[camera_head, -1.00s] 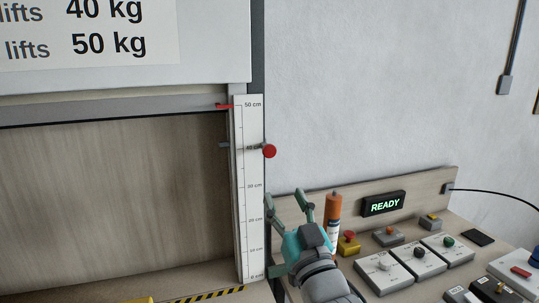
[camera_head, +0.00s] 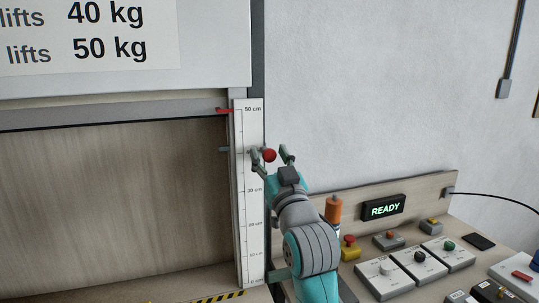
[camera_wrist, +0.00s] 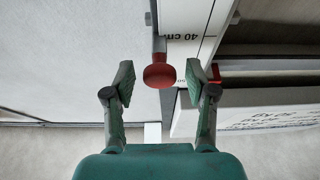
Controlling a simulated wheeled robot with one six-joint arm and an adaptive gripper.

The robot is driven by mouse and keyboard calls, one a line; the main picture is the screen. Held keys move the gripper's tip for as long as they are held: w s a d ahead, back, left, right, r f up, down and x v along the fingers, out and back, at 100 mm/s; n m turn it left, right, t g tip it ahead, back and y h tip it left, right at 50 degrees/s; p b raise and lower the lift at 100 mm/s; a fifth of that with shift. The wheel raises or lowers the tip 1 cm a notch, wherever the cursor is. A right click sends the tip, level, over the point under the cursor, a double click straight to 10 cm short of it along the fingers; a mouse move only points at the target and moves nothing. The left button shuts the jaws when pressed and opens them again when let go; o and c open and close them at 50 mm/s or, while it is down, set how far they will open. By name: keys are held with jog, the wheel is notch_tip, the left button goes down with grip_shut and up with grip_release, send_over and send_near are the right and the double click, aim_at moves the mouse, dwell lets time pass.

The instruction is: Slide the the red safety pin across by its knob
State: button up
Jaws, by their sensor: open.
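The red knob (camera_head: 269,155) of the safety pin sticks out on the right side of the white height scale. The pin's grey tip (camera_head: 224,149) shows on the scale's left side, near the 40 cm level. My gripper (camera_head: 272,157) is open, with one finger on each side of the knob. In the wrist view the red knob (camera_wrist: 160,73) sits between the tips of my open gripper (camera_wrist: 159,82), with a gap visible on both sides. The grey pin shaft runs from the knob to the scale. I cannot tell the exact depth of the fingers relative to the knob.
The scale (camera_head: 251,205) stands beside the wooden shutter panel (camera_head: 115,210); a red pointer (camera_head: 224,111) is near 50 cm. To the right are an orange cylinder (camera_head: 334,209), a READY display (camera_head: 382,207) and several control boxes.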

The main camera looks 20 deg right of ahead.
jog(key=shift+w+r, duration=0.15)
jog(key=shift+w, duration=0.15)
grip_shut()
jog(key=shift+d, duration=2.15)
grip_release()
jog(key=shift+d, duration=0.15)
